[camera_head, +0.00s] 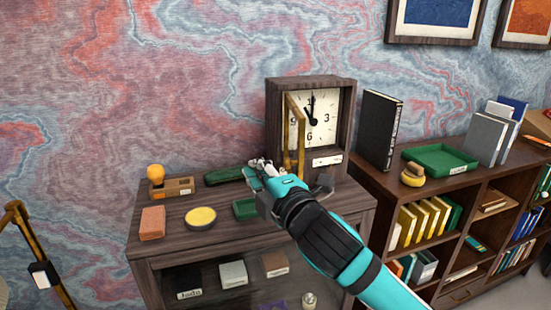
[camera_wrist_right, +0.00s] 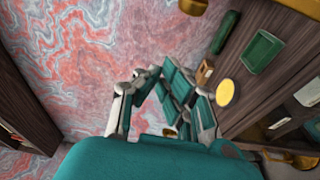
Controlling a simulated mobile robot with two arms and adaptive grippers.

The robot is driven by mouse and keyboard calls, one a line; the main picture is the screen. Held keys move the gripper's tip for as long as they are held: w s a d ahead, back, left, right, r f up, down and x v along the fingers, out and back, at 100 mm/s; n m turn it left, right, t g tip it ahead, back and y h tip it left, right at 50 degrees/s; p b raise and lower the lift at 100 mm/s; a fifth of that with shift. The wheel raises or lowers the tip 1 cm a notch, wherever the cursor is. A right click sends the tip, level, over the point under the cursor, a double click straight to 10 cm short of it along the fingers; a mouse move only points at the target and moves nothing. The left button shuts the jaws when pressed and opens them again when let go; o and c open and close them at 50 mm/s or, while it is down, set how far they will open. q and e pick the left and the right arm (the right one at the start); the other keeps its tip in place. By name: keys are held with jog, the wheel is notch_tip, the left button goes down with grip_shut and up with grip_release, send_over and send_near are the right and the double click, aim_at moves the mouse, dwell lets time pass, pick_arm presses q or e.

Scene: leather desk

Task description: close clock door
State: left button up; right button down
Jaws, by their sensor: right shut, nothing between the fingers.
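The clock (camera_head: 311,125) is a dark wooden box with a white dial, standing at the back of the wooden cabinet. Its brass-framed door (camera_head: 288,137) stands open, swung out from the left side of the dial toward the viewer. My right gripper (camera_head: 258,166), on a teal arm, is shut and empty just in front of and left of the door's lower part. I cannot tell whether it touches the door. The wrist view also shows the right gripper (camera_wrist_right: 160,78), with the patterned wall beyond it. My left gripper is not in view.
A black book (camera_head: 380,130) stands right of the clock on the bookshelf.

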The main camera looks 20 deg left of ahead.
jog(key=w+d+p, duration=0.2)
jog(key=d, duration=0.1)
jog(key=shift+w+f, duration=0.1)
jog(key=shift+w, duration=0.25)
jog(key=shift+a, duration=0.2)
jog(key=shift+d, duration=0.1)
